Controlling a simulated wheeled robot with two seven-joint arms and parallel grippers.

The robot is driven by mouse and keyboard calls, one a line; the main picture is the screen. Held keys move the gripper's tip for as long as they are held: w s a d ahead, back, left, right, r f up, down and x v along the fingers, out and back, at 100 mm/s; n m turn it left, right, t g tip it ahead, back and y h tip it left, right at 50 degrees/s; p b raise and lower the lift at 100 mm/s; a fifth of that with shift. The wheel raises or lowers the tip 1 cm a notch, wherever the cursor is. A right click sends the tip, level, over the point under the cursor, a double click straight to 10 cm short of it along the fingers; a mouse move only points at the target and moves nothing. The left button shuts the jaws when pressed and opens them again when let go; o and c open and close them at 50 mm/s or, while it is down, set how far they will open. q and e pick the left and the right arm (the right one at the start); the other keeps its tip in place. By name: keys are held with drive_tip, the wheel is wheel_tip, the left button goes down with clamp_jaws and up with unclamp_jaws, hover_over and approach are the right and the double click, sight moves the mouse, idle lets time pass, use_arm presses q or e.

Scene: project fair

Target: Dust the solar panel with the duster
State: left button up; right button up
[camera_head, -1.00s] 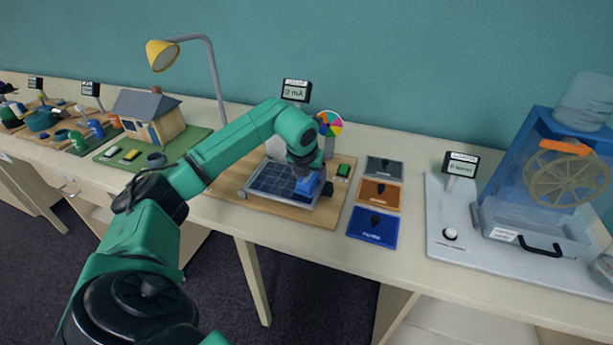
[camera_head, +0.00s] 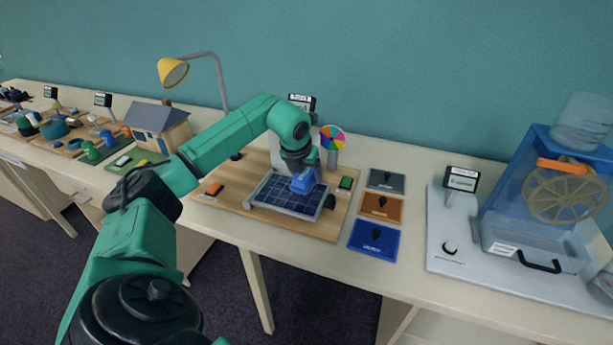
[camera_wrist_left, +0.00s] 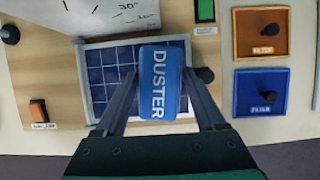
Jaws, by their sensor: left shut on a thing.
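The solar panel (camera_head: 286,195) is a dark blue gridded plate in a light frame, lying on a wooden board in the middle of the table. The blue duster (camera_head: 303,183) is at the upper right part of the panel in the head view. In the left wrist view the duster (camera_wrist_left: 160,84), lettered DUSTER, sits between the fingers of my left gripper (camera_wrist_left: 160,100), which is shut on it. It covers part of the panel (camera_wrist_left: 108,72). I cannot tell whether the duster touches the panel surface. My right gripper is not in view.
The wooden board (camera_head: 232,187) carries an orange switch (camera_head: 214,189), a green switch (camera_head: 346,183) and a colored wheel (camera_head: 332,138). Grey, orange (camera_head: 381,206) and blue (camera_head: 374,240) plates lie to the right. A yellow lamp (camera_head: 173,71) and a model house (camera_head: 158,127) stand left, a water wheel rig (camera_head: 540,190) right.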

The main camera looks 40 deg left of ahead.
use_arm(q)
drive_tip(key=shift+r, duration=0.7)
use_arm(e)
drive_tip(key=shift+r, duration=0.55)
use_arm(q)
wheel_tip(320, 180, up, 3)
drive_tip(key=p, duration=0.3)
drive_tip(key=shift+r, duration=0.1)
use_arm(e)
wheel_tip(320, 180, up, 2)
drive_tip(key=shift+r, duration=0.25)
